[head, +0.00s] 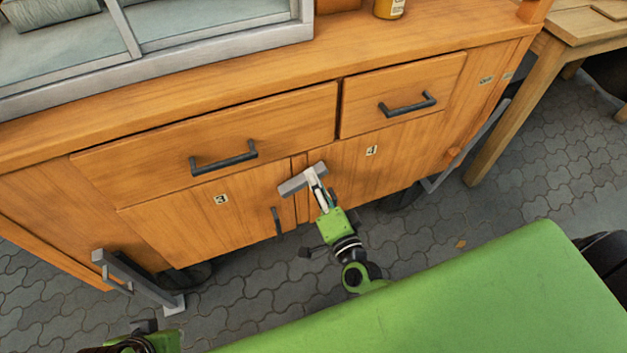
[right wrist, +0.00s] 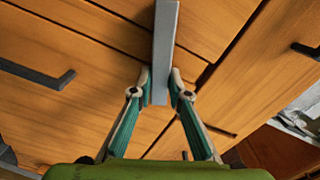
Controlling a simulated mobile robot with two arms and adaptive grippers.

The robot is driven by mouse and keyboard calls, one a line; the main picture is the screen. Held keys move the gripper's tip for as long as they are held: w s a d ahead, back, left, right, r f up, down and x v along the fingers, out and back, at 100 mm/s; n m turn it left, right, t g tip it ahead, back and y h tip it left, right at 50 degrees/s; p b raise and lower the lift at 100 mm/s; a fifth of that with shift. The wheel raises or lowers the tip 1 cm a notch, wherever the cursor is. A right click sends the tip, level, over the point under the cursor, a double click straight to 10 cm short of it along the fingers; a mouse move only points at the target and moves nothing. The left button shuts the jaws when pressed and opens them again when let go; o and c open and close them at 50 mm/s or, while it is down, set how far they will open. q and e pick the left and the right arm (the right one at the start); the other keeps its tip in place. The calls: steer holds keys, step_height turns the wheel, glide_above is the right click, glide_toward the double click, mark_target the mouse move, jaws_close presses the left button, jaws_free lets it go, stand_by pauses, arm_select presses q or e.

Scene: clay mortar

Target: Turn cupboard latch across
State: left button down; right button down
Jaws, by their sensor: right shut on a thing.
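The cupboard latch (head: 293,184) is a short grey bar on the cupboard front, over the seam between door 3 (head: 190,225) and door 4 (head: 385,160). In the head view it lies nearer to across than upright, its right end higher. My right gripper (head: 316,178) is shut on the latch. In the right wrist view, the grey bar (right wrist: 166,30) runs between the two fingertips (right wrist: 160,88), which touch its sides. The part of the latch behind the fingers is hidden. My left gripper does not show clearly; only a green arm part is at the bottom left.
Above the doors are two drawers with dark handles (head: 223,158) (head: 408,104). A dark upright handle (head: 277,222) is on door 3, left of my right gripper. A grey-framed case (head: 150,60) and a jar (head: 389,8) stand on top. A wooden table (head: 575,30) is at right.

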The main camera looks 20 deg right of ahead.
steer(key=shift+f+m+b, duration=0.3)
steer(key=shift+m, duration=0.8)
steer(key=shift+f+m+b, duration=0.25)
steer(key=shift+m+b, duration=0.05)
steer(key=shift+m, duration=0.8)
steer(key=c, duration=1.9)
jaws_free()
steer(key=s, duration=1.2)
steer(key=shift+d, duration=0.25)
